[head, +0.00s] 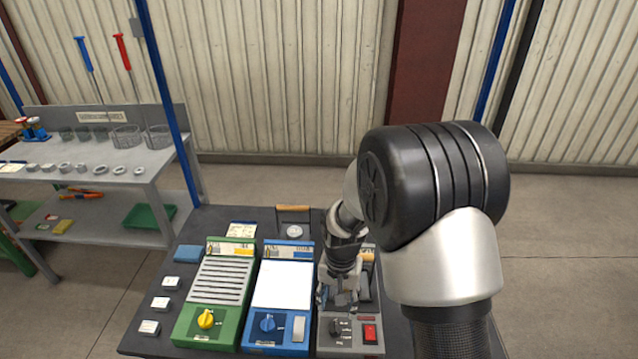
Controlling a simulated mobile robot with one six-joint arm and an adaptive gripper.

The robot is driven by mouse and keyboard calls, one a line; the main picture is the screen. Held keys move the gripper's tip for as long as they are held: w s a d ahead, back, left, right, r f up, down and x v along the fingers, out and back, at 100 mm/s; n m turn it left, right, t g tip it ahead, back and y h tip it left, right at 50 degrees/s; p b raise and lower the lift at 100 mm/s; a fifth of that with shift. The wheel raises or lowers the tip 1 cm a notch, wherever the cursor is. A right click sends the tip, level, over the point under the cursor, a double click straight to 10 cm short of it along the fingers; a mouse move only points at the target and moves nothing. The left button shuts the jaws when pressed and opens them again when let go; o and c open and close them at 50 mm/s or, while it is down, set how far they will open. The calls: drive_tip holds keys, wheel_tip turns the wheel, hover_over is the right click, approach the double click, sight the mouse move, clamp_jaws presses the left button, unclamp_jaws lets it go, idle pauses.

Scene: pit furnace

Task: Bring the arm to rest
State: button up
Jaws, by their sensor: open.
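My arm stands large at the right of the head view, with a black joint cap and a silver link in front. It reaches down over the dark table (149,334). My gripper (338,302) points downward over the grey device (340,340) near the table's front. The fingers look apart, with nothing visible between them. I cannot tell whether they touch the device. The arm hides part of the table's right side and the things there.
On the table are a green device (190,320) with a yellow knob, a blue device (262,335) with a white panel, and several small white blocks (161,303). A grey shelf (165,150) with rings and baskets stands at the left. Open floor (570,240) lies right.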

drive_tip(key=s+d+r+n+t, duration=0.15)
drive_tip(key=s+r, duration=0.25)
drive_tip(key=r, duration=0.5)
drive_tip(key=s+d+r+n+t, duration=0.15)
drive_tip(key=s+r, duration=0.35)
drive_tip(key=r, duration=0.5)
drive_tip(key=s+d+r, duration=0.1)
drive_tip(key=s+r, duration=0.2)
drive_tip(key=s, duration=0.4)
drive_tip(key=s+d+r+n+t, duration=0.1)
drive_tip(key=s+d+r, duration=0.1)
drive_tip(key=s, duration=0.4)
drive_tip(key=shift+s+r+t, duration=0.3)
drive_tip(key=shift+s+r, duration=0.1)
drive_tip(key=shift+r, duration=0.1)
